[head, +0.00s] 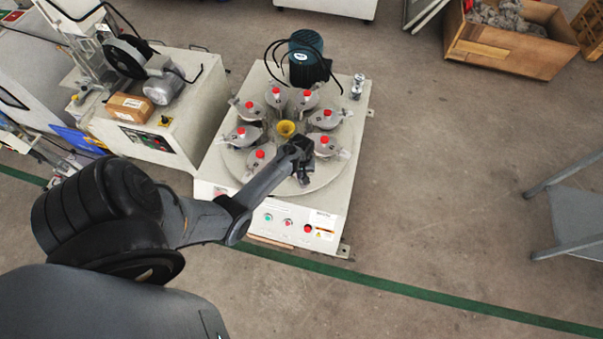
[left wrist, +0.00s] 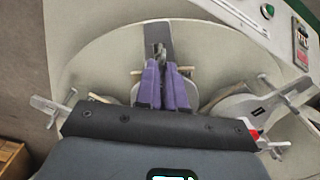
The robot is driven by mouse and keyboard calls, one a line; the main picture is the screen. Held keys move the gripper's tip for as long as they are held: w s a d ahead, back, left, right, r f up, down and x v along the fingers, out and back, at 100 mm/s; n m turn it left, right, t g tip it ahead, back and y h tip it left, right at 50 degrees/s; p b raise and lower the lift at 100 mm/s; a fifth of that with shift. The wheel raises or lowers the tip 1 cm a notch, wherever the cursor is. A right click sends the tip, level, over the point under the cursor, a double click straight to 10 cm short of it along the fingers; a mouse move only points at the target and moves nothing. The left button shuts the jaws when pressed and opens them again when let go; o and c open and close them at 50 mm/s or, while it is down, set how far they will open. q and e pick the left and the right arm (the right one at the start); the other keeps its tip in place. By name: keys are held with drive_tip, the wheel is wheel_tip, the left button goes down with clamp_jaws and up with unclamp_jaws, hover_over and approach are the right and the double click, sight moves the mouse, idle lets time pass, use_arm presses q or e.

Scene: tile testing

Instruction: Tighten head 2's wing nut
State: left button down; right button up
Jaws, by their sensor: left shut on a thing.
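The round turntable (head: 238,165) of a pale machine carries several grey heads with red caps around a yellow funnel (head: 287,129). No head number is readable, so I cannot tell which is head 2. My left gripper (head: 303,177) is over the front right part of the turntable, and my arm hides part of the head there. In the left wrist view its purple fingers (left wrist: 162,68) are close together, shut on a small metal wing nut (left wrist: 157,49) at the end of a grey metal bar (left wrist: 150,32). The fingers hide most of the nut. My right gripper is out of view.
A neighbouring head (left wrist: 237,108) with metal clamp arms sits close right of the fingers in the left wrist view. A blue-green motor (head: 305,56) stands at the machine's back. The front panel has buttons (head: 288,222).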

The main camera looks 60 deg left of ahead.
use_arm(q)
drive_tip(key=shift+r+m+p, duration=0.15)
drive_tip(key=shift+m+p, duration=1.15)
drive_tip(key=shift+m, duration=0.1)
drive_tip(key=m+p, duration=0.2)
drive_tip(key=m, duration=0.1)
drive_tip(key=shift+m, duration=0.3)
drive_tip(key=m, duration=0.3)
drive_tip(key=shift+m+p, duration=0.3)
drive_tip(key=shift+p, duration=0.1)
drive_tip(key=shift+d+f+m, duration=0.1)
drive_tip(key=shift+f+m, duration=0.1)
drive_tip(key=shift+m, duration=2.1)
drive_tip(key=c, duration=1.2)
unclamp_jaws()
drive_tip(key=shift+c, duration=0.2)
